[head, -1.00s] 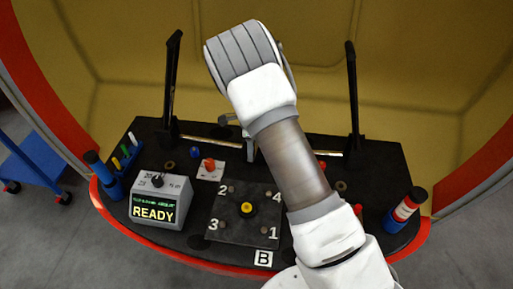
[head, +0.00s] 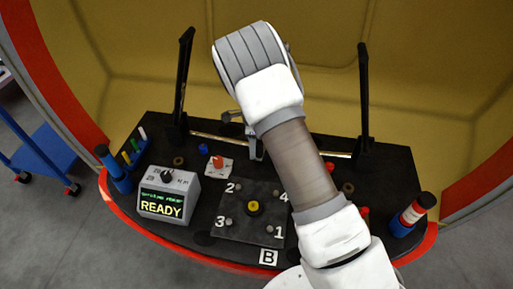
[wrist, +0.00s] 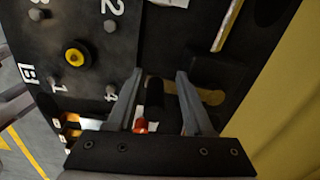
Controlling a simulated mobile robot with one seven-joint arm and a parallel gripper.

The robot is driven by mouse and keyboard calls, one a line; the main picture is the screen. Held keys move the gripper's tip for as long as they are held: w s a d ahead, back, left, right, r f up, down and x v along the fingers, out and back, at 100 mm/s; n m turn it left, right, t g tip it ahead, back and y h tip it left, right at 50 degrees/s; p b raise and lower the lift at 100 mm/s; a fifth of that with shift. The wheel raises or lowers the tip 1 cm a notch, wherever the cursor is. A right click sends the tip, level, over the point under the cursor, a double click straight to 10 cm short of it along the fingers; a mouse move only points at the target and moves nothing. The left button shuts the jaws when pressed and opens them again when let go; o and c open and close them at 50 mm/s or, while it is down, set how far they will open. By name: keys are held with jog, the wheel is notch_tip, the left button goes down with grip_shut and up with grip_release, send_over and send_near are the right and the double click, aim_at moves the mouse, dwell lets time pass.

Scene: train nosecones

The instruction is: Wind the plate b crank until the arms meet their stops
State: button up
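The dark square plate (head: 235,207) with a B label (head: 268,257) lies on the console, with bolts numbered 1 to 4 and a yellow centre (head: 254,208). It also shows at upper left in the wrist view (wrist: 98,62). Two black arms stand upright at the console's back, left (head: 183,85) and right (head: 363,95). In the wrist view my gripper (wrist: 158,73) is open. A dark cylinder (wrist: 154,95) with a red part at its lower end shows between the fingers; I cannot tell whether it is the crank or touches them. My arm hides part of the console's right side.
A grey box with a READY screen (head: 163,207) stands left of the plate. A red knob on a white base (head: 218,162) sits behind it. Cylindrical holders stand at left (head: 113,170) and right (head: 412,215). A blue cart (head: 42,150) is at far left.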

jog(key=shift+o, duration=0.2)
jog(key=shift+s+d, duration=0.1)
jog(key=shift+d, duration=0.25)
notch_tip(320, 180, up, 17)
jog(key=p, duration=0.1)
jog(key=shift+r+p, duration=0.2)
jog(key=shift+p, duration=0.1)
